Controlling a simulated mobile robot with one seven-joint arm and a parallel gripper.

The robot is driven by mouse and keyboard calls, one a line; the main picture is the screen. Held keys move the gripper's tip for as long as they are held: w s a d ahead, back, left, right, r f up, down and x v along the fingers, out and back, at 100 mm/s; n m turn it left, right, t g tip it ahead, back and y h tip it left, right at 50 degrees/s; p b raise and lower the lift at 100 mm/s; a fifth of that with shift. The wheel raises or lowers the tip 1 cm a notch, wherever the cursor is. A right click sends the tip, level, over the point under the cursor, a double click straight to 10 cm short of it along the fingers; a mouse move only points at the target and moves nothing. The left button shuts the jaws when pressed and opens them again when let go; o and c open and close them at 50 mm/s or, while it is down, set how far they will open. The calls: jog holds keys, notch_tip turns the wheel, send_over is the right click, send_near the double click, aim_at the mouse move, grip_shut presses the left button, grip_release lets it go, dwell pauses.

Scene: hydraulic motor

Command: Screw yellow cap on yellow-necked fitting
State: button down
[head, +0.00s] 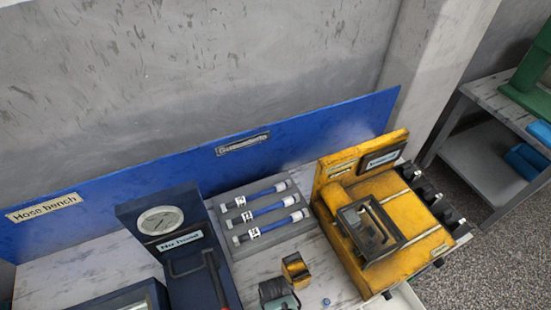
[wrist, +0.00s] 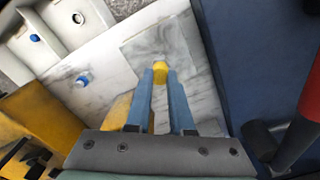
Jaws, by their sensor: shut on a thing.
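In the wrist view my gripper (wrist: 160,72) has its two blue fingers closed on a small yellow cap (wrist: 160,68) at their tips. The cap appears over a pale marbled surface; I cannot tell its height. In the head view my gripper (head: 280,294) shows only in part at the bottom edge, and the cap cannot be made out there. I cannot identify the yellow-necked fitting in either view.
A small blue cap (wrist: 82,80) lies on the bench at left, near a white tray (wrist: 105,12). A dark blue gauge unit (head: 165,235) and a yellow machine (head: 400,220) flank a grey rack (head: 262,188) of blue hoses. A yellow block (head: 296,268) stands near my gripper.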

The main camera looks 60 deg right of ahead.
jog(key=shift+m, duration=0.3)
jog(key=shift+m, duration=1.5)
jog(key=c, duration=0.9)
grip_release()
jog(key=shift+r+p, duration=0.5)
jog(key=shift+r, duration=1.2)
